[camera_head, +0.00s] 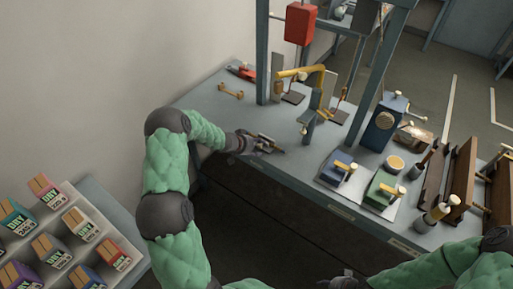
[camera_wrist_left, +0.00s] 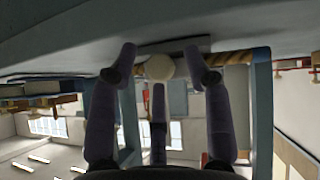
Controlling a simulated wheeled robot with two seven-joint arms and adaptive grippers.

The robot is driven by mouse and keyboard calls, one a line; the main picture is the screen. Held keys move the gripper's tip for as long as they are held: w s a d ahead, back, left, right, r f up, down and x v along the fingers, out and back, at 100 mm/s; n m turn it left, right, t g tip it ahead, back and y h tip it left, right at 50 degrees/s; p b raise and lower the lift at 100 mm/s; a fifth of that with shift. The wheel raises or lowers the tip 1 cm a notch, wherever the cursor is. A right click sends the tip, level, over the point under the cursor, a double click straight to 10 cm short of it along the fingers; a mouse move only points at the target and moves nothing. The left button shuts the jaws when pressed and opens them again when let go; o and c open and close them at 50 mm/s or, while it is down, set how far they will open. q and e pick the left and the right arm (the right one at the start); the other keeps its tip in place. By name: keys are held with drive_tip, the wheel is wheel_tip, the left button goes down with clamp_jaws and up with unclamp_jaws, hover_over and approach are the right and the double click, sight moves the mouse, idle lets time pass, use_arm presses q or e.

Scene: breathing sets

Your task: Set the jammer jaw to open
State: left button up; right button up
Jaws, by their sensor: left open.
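I cannot tell for sure which fixture is the jammer jaw. My left gripper (camera_head: 268,147) is open at the near left edge of the grey bench (camera_head: 205,101). In the left wrist view the spread fingers of my left gripper (camera_wrist_left: 163,62) frame a round cream knob (camera_wrist_left: 159,68). The knob appears between the fingertips; whether they touch it is unclear. My right gripper (camera_head: 345,283) is a small dark shape at the bottom edge, too cut off to read its fingers.
A blue box (camera_head: 382,124), a red box (camera_head: 300,23) and brown wooden racks (camera_head: 459,177) are further off. Labelled boxes fill a shelf (camera_head: 113,213) at left.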

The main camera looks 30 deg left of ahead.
use_arm(q)
clamp_jaws()
drive_tip(key=shift+s+r+p, duration=0.1)
drive_tip(key=shift+s+p, duration=0.55)
drive_tip(key=shift+s, duration=0.15)
unclamp_jaws()
drive_tip(key=shift+a, duration=0.1)
